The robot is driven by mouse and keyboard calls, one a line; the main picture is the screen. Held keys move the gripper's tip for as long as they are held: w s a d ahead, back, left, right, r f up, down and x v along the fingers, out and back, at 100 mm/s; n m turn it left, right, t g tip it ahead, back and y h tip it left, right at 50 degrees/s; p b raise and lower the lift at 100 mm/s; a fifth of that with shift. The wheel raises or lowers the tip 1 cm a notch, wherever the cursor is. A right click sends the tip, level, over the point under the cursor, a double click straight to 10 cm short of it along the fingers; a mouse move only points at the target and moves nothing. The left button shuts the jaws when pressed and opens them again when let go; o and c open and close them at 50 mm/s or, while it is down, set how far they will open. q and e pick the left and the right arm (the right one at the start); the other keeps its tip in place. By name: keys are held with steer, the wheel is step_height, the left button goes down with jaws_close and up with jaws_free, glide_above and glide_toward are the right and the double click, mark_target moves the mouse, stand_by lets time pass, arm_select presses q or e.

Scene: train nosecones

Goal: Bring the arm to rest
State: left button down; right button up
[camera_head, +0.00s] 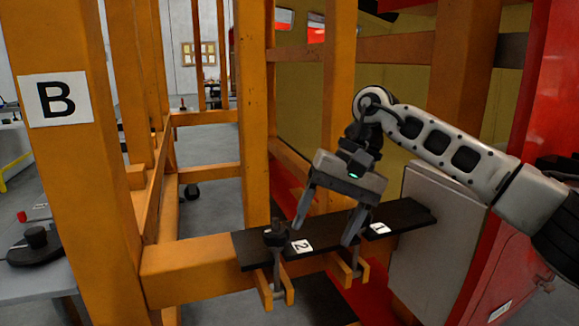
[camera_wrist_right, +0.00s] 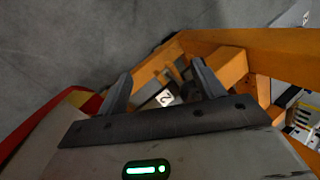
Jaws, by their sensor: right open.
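My right gripper (camera_head: 323,222) comes in from the right in the head view, pointing down over a dark shelf (camera_head: 320,237) on an orange beam. Its two fingers are spread apart with nothing between them. The right wrist view also shows the open fingers (camera_wrist_right: 163,88), with a white label "2" beyond them. My left gripper is in neither view.
The shelf carries white labels "2" (camera_head: 301,247) and "1" (camera_head: 379,229) and a dark knobbed fixture (camera_head: 276,236). Orange posts surround it, one with a "B" sign (camera_head: 55,99). A grey panel (camera_head: 430,240) and red body stand at the right.

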steer(key=s+a+f+m+g+y, duration=0.1)
steer(key=s+a+f+m+y, duration=0.25)
steer(key=a+m+y, duration=0.3)
steer(key=s+a+f+m+g+y, duration=0.2)
steer(key=s+a+m+y, duration=0.35)
steer(key=a, duration=0.25)
steer(key=d+f+n+t+h, duration=0.2)
steer(key=d+f+n+t, duration=0.25)
steer(key=n+t, duration=0.4)
steer(key=w+d+f+n+t+h, duration=0.15)
steer(key=d+f+n+t, duration=0.35)
steer(key=n, duration=0.7)
steer(key=d+f+n+t+h, duration=0.3)
steer(key=f+n+t, duration=0.1)
steer(key=n+t, duration=0.5)
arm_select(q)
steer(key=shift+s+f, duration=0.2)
arm_select(e)
steer(key=s+d+f+m+g+h, duration=0.3)
steer(key=s+d+f+m+g, duration=0.1)
steer(key=s+f+m, duration=0.3)
steer(key=s+d+f+m+g+h, duration=0.3)
steer(key=s+d+f+m, duration=0.3)
steer(key=s+f+m, duration=0.2)
steer(key=shift+s+d+f+g+h, duration=0.25)
steer(key=shift+d+f+g+h, duration=0.15)
steer(key=shift+f, duration=0.5)
